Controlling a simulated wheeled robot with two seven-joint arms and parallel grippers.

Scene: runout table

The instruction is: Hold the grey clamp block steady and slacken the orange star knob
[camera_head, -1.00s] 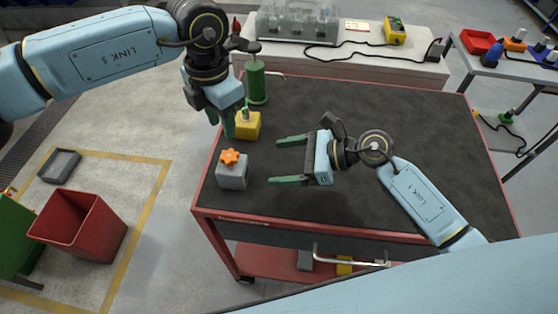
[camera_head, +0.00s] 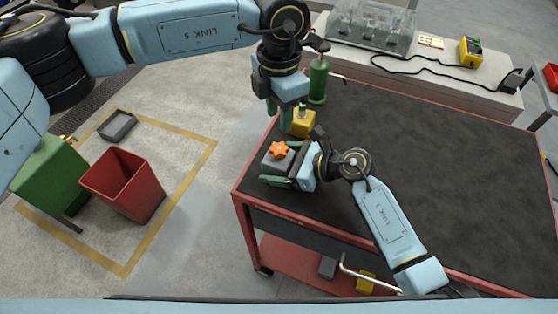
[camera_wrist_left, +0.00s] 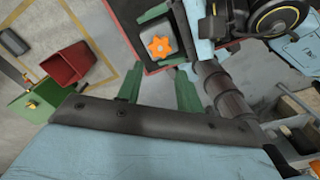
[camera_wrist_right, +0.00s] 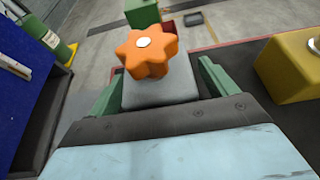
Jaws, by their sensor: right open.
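The grey clamp block (camera_head: 270,167) sits near the left edge of the cart top, with the orange star knob (camera_head: 280,150) on top. In the right wrist view the knob (camera_wrist_right: 148,52) stands above the block (camera_wrist_right: 160,92). My right gripper (camera_head: 279,164) is open, with one finger on each side of the block; small gaps seem to show beside it, though contact is hard to judge. My left gripper (camera_head: 279,116) is open and empty, pointing down behind the block, higher up. In the left wrist view the knob (camera_wrist_left: 159,48) lies beyond its fingers.
A yellow block (camera_head: 303,124) with a green top stands just behind the grey block, near my left fingers. A green cylinder (camera_head: 318,82) stands farther back. The dark cart top (camera_head: 430,165) is clear on the right. A red bin (camera_head: 125,185) stands on the floor left.

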